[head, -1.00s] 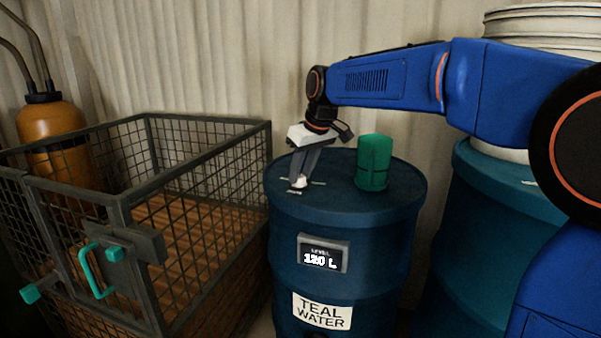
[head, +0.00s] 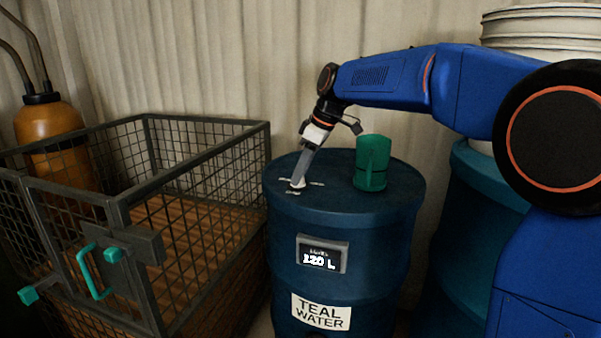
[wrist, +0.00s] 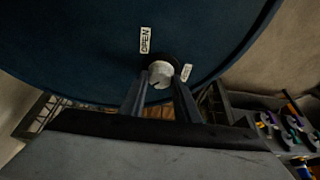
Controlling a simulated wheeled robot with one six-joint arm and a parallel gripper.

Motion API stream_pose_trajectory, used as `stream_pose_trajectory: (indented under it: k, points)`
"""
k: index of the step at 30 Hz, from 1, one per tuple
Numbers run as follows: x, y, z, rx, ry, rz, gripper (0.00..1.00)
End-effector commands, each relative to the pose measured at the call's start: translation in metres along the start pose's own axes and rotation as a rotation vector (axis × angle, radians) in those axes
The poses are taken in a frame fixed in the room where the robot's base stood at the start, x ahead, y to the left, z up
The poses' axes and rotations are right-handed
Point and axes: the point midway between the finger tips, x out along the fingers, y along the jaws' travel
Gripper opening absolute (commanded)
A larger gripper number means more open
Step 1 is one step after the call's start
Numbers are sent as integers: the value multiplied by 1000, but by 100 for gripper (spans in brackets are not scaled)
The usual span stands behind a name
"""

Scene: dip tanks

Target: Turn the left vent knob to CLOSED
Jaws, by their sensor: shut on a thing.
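A small pale vent knob (wrist: 161,72) sits on a dark base on the lid of the blue drum (head: 340,195) marked TEAL WATER. In the head view the knob (head: 297,185) is at the lid's left, mostly behind my fingertips. My gripper (head: 299,178) reaches down to it at a slant and is shut on it; in the wrist view one finger lies on each side. The knob's pointer direction is unclear.
A green cup-like part (head: 372,163) stands on the lid right of my gripper. The drum's display (head: 322,254) reads 120 L. A wire-mesh crate (head: 196,125) stands at the left, with an orange tank (head: 50,125) behind. Another teal drum (head: 470,230) is at the right.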

Motion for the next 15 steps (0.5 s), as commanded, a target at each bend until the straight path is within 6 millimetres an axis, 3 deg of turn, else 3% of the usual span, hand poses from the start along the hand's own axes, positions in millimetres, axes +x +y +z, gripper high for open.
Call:
stream_pose_trajectory:
  k: [11,12,14,15]
  points:
    - [0,0,1,-3,-2,-2,6]
    - [0,0,1,-3,-2,-2,36]
    - [0,0,1,-3,-2,-1,48]
    - [0,0,0,-3,-2,-1,48]
